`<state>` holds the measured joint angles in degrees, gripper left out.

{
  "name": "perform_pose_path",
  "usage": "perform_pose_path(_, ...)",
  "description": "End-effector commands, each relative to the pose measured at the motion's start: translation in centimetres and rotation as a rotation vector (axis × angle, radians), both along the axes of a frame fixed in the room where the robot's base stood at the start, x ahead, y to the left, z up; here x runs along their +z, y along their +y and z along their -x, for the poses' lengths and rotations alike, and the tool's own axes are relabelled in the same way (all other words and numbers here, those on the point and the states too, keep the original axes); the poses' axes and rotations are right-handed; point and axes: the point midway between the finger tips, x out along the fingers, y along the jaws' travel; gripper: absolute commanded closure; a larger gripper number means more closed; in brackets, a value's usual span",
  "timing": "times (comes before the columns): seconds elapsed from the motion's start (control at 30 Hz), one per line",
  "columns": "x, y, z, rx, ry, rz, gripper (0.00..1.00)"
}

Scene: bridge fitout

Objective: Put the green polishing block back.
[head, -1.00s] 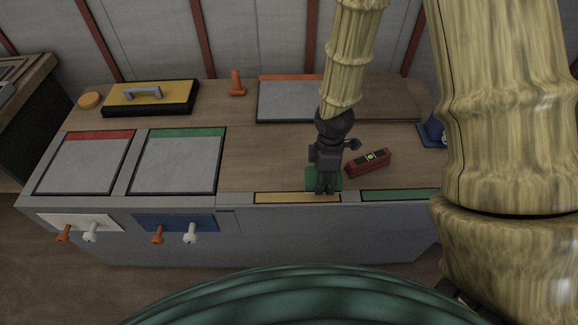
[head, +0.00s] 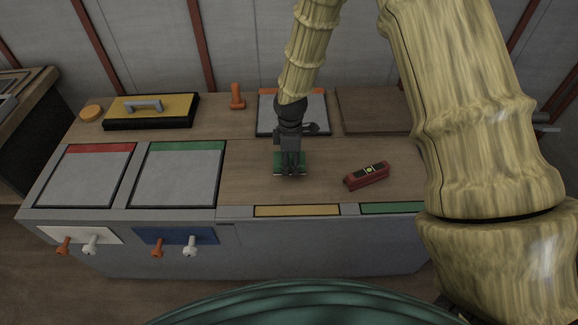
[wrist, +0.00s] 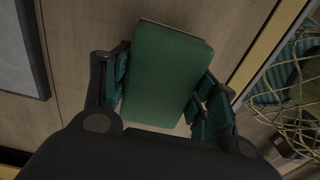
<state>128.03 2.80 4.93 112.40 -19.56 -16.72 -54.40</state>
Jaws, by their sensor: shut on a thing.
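The green polishing block (head: 278,164) is in my gripper (head: 291,170), over the wooden worktop to the right of the green-edged grey panel (head: 178,172). In the wrist view the block (wrist: 165,75) fills the space between the two fingers of my gripper (wrist: 160,90), which are shut on its sides. Whether the block touches the worktop or hangs just above it, I cannot tell.
A red level (head: 367,176) lies to the right on the worktop. A red-edged panel (head: 92,175) is at the left. Behind are an orange-edged grey panel (head: 268,115), a brown board (head: 372,112), an orange peg (head: 237,96) and a yellow-topped case (head: 150,110).

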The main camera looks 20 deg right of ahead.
Motion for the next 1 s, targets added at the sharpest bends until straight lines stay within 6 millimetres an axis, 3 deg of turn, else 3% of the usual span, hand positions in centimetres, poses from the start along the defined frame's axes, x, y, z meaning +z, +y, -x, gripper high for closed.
perform_pose_path(0.17, -0.5, 0.1, -0.3, -0.001, 0.001, 0.000, 0.60)
perform_pose_path(0.5, -3.5, 0.1, -0.3, -0.002, 0.000, 0.000, 0.60)
perform_pose_path(0.87, -3.9, 0.1, -0.3, -0.001, 0.000, -0.001, 0.60)
perform_pose_path(0.9, -3.8, 0.1, -0.3, -0.001, 0.000, -0.001, 0.36)
perform_pose_path(1.0, -3.8, 0.1, -0.3, -0.001, 0.000, -0.001, 0.20)
